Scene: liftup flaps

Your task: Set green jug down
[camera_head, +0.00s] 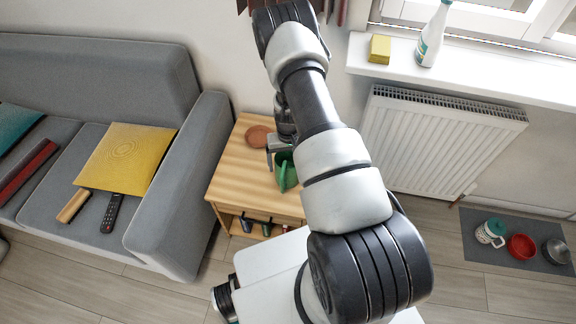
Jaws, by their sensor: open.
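The green jug (286,174) stands on the wooden side table (238,172), partly hidden behind my arm. My gripper (277,155) is just above and beside the jug's left side, pointing down at the table. The jaws are open. The jug looks upright, with its base on or very near the tabletop. I cannot tell whether a finger touches it.
A terracotta dish (258,137) lies at the back of the table. Dark bottles (246,224) sit on its lower shelf. A grey sofa (160,228) borders the table on the left. A radiator (430,140) is at right. The table's front left is clear.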

